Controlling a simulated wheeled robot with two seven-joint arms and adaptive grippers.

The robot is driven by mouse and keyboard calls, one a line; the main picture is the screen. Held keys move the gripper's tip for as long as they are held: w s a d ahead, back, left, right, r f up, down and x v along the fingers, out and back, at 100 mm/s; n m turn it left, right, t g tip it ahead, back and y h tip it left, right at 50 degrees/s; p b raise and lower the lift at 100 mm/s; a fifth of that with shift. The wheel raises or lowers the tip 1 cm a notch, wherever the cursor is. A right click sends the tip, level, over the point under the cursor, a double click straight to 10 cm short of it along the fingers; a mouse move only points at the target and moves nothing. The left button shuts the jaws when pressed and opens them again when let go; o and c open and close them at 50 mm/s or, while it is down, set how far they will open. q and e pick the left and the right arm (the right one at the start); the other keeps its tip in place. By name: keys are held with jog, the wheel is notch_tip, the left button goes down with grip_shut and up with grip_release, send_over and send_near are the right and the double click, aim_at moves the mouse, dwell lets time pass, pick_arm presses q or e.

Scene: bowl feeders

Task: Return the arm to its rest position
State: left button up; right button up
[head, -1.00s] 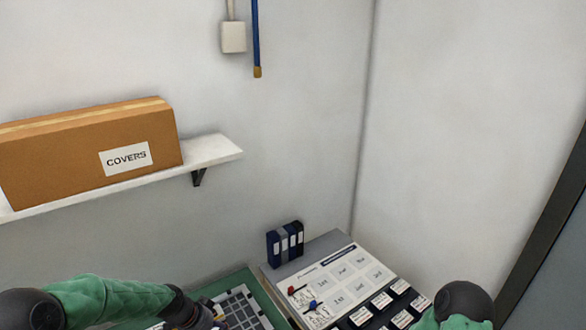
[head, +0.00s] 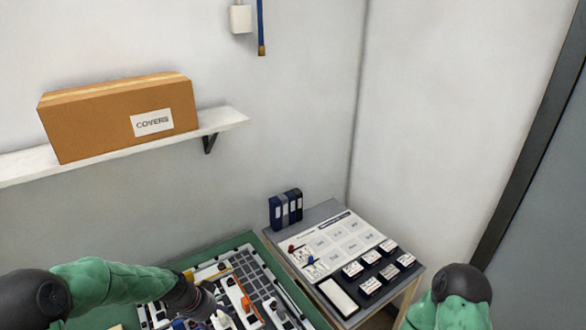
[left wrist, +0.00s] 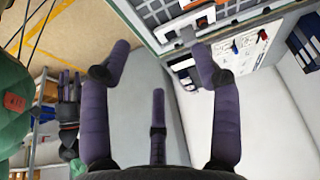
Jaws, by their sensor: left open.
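My left arm comes in from the left in the head view, and its dark wrist end (head: 190,298) is over the near part of the green-edged bench. In the left wrist view my left gripper (left wrist: 158,76) has its purple fingers spread wide with nothing between them. My right arm (head: 448,308) shows only as a green sleeve and dark joint at the bottom right of the head view. A second purple-fingered gripper, seemingly my right one (left wrist: 69,90), hangs at the left of the left wrist view; its opening is unclear.
The green bench (head: 236,243) carries a grid tray and several small parts. A grey side table (head: 322,213) holds blue binders (head: 286,209), a printed sheet and several labelled dark bins. A COVERS box (head: 118,118) stands on a wall shelf (head: 222,119).

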pick_arm(q)
jog(key=s+d+f+n+g, duration=0.1)
jog(key=s+d+f+n, duration=0.2)
jog(key=s+f, duration=0.3)
jog(key=s+d+f+n+g, duration=0.15)
jog(key=s+f+n, duration=0.25)
jog(key=f, duration=0.4)
jog(key=s+d+f+n, duration=0.3)
jog(key=s+f+n, duration=0.1)
jog(key=s, duration=0.3)
jog(key=s+d+f+n, duration=0.3)
jog(key=s, duration=0.4)
notch_tip(320, 180, down, 18)
jog(key=w+d+b, duration=0.1)
jog(key=w+b, duration=0.1)
jog(key=b, duration=1.7)
jog(key=shift+w+d+m, duration=0.3)
jog(key=shift+w+m, duration=0.1)
pick_arm(e)
notch_tip(320, 180, down, 19)
jog(key=shift+w+f, duration=0.2)
jog(key=shift+w, duration=0.2)
pick_arm(q)
jog(key=shift+r, duration=0.15)
